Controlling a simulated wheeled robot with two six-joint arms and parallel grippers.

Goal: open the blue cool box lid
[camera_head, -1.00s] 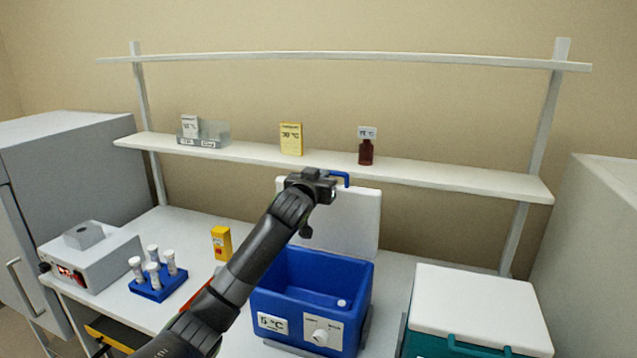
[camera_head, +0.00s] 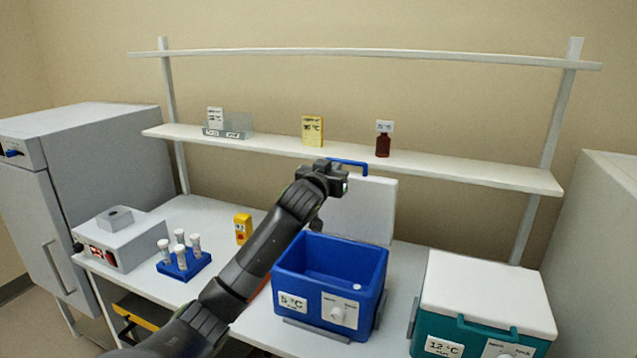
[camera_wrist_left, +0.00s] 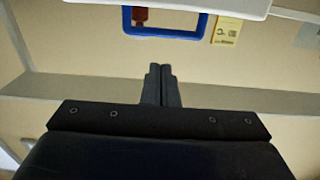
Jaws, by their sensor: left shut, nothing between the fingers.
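The blue cool box (camera_head: 326,275) stands on the bench with a 5 °C label on its front. Its white lid (camera_head: 368,208) stands upright at the back of the box, so the box is open. The lid's blue handle (camera_head: 349,163) is at the top edge; it also shows in the left wrist view (camera_wrist_left: 165,35). My left gripper (camera_head: 338,178) is at the upper left of the lid and covers part of it. In the left wrist view its fingers (camera_wrist_left: 160,85) are together and empty, apart from the handle. My right gripper is not in view.
A teal cool box (camera_head: 486,295) with a closed white lid stands at the right. A blue tube rack (camera_head: 184,265), a grey device (camera_head: 118,242) and a yellow object (camera_head: 243,229) stand at the left. A shelf (camera_head: 450,175) runs behind the lid.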

